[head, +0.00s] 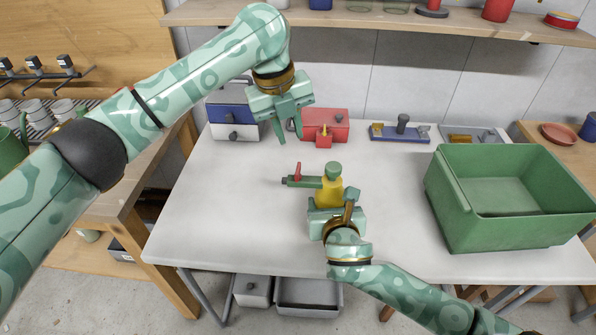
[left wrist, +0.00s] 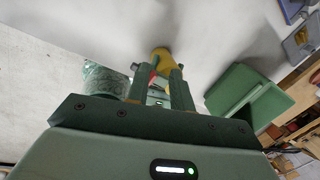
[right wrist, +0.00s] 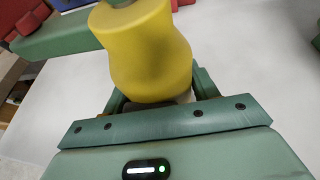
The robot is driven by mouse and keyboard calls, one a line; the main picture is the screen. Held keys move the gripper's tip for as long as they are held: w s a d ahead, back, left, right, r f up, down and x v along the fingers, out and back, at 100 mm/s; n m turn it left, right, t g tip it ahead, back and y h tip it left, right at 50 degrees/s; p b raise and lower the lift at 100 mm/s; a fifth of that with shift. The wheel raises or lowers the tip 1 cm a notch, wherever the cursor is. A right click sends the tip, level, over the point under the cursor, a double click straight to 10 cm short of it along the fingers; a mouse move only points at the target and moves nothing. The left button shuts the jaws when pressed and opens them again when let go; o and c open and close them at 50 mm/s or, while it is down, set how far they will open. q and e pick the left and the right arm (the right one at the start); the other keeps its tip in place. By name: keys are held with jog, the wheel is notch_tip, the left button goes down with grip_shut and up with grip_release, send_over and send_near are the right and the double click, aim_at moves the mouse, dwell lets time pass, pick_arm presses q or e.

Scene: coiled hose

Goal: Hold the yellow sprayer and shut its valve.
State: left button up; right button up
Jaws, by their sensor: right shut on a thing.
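The sprayer has a yellow body (head: 328,193), a green cap and a green barrel (head: 305,181) that points left. A red valve lever (head: 298,171) stands up from the barrel, crosswise to it. My right gripper (head: 336,207) is shut on the yellow body, which also fills the middle of the right wrist view (right wrist: 145,50). My left gripper (head: 290,139) is open and empty, above and behind the barrel, apart from the lever. In the left wrist view the yellow body (left wrist: 161,55) and a bit of red show past the left fingers.
A large green bin (head: 480,235) stands at the table's right. A red box (head: 325,122), a blue-and-white drawer box (head: 233,122) and a blue tray (head: 400,137) line the back. A wooden shelf (head: 400,23) hangs above. The white table (head: 220,205) is clear left of the sprayer.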

aim_at(298, 168)
pick_arm(q)
jog(key=s+m, duration=0.1)
jog(key=s+d+r+m+y, duration=0.1)
jog(key=s+d+r+m+g, duration=0.1)
jog(key=m, duration=0.1)
jog(key=shift+s, duration=0.15)
jog(key=shift+s+m+y, duration=0.3)
jog(key=shift+m+y, duration=0.1)
jog(key=shift+m, duration=0.1)
jog(key=shift+s, duration=0.1)
jog(key=shift+f, duration=3.4)
grip_shut()
